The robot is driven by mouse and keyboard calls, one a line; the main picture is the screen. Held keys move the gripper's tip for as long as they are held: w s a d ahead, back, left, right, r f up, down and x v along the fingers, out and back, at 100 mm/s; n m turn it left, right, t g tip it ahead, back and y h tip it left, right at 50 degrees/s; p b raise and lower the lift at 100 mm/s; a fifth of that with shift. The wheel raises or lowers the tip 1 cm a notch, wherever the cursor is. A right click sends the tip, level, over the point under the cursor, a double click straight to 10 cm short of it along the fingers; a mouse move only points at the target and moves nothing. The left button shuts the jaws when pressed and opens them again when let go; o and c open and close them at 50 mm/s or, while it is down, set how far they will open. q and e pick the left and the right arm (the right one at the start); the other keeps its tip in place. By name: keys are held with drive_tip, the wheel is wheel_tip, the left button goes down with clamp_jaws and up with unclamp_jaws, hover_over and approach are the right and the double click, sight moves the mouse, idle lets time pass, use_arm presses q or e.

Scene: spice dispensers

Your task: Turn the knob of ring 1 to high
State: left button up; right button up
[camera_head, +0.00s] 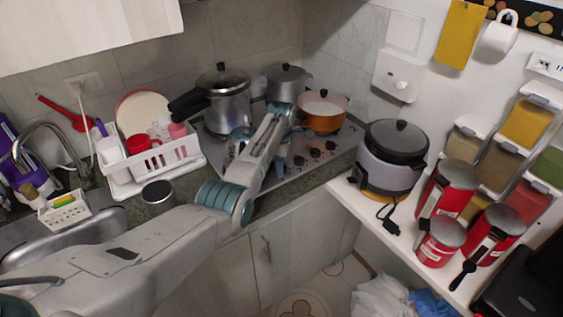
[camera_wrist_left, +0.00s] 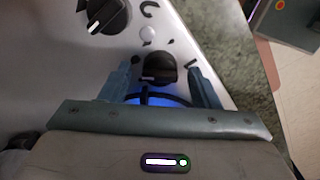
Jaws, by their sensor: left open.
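The cooktop (camera_head: 335,160) is a light metal panel on the counter, with a row of black knobs (camera_head: 315,153) along its right side. In the left wrist view, one black knob (camera_wrist_left: 158,68) with a white mark on its lower edge lies between the fingertips of my left gripper (camera_wrist_left: 160,77). The fingers are open, one on each side of the knob, and I cannot tell whether they touch it. A second black knob (camera_wrist_left: 107,14) shows at upper left. In the head view my left gripper (camera_head: 281,162) is small, partly behind my arm. Which knob is ring 1 is unclear.
A pressure cooker (camera_head: 228,100), a grey pot (camera_head: 287,82) and an orange pot (camera_head: 322,112) stand on the cooktop. A rice cooker (camera_head: 391,160) and red canisters (camera_head: 447,190) stand on the right shelf. A dish rack (camera_head: 150,160) is at left.

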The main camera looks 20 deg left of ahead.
use_arm(q)
drive_tip(key=shift+a, duration=0.1)
drive_tip(key=c, duration=1)
drive_tip(key=shift+m+p, duration=0.35)
drive_tip(key=shift+m, duration=0.35)
use_arm(e)
drive_tip(key=shift+w+d+r, duration=0.3)
drive_tip(key=shift+d+r, duration=0.1)
drive_tip(key=shift+d, duration=0.2)
use_arm(q)
drive_tip(key=o, duration=1)
use_arm(e)
drive_tip(key=shift+a, duration=0.2)
